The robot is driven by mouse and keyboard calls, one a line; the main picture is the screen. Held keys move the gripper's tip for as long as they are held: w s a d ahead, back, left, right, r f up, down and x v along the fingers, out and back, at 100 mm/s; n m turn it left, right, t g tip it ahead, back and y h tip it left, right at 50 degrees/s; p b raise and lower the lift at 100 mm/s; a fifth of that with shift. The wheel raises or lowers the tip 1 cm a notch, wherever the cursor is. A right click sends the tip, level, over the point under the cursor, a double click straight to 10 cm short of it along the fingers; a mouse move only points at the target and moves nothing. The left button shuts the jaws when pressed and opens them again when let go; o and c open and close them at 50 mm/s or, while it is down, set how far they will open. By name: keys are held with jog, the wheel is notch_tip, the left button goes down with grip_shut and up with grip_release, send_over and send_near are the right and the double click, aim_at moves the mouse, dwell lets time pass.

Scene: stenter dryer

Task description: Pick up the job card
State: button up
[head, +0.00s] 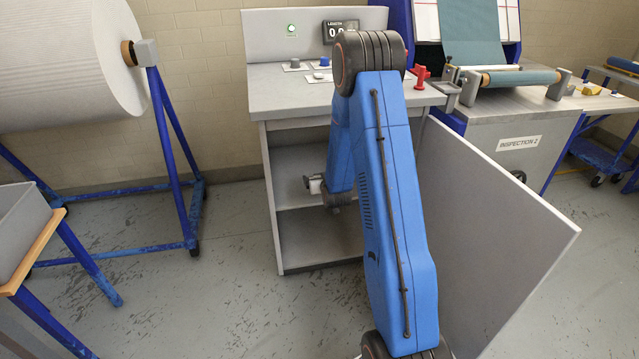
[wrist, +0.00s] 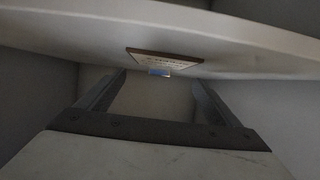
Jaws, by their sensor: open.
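In the wrist view, a small light card with dark print and a brown edge (wrist: 165,60) lies against a pale panel, beyond my fingertips. I take it for the job card; its print is too small to read. A small pale-blue patch (wrist: 159,72) shows at its lower edge. My gripper (wrist: 156,80) is open and empty, its two fingers apart and the card roughly centred ahead of the gap. In the head view, my arm hides most of my gripper at the open cabinet (head: 297,162). The card does not show there.
The cabinet has an inner shelf (head: 302,211) and a control top (head: 285,92). A large grey panel (head: 490,225) stands out on the right. A fabric roll on a blue stand (head: 187,190) is at left. Clear floor (head: 232,240) lies between stand and cabinet.

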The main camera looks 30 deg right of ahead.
aim_at(318, 175)
jog(key=shift+x, duration=1.55)
jog(key=shift+s+f, duration=0.1)
jog(key=c, duration=1.2)
jog(key=shift+o, duration=0.2)
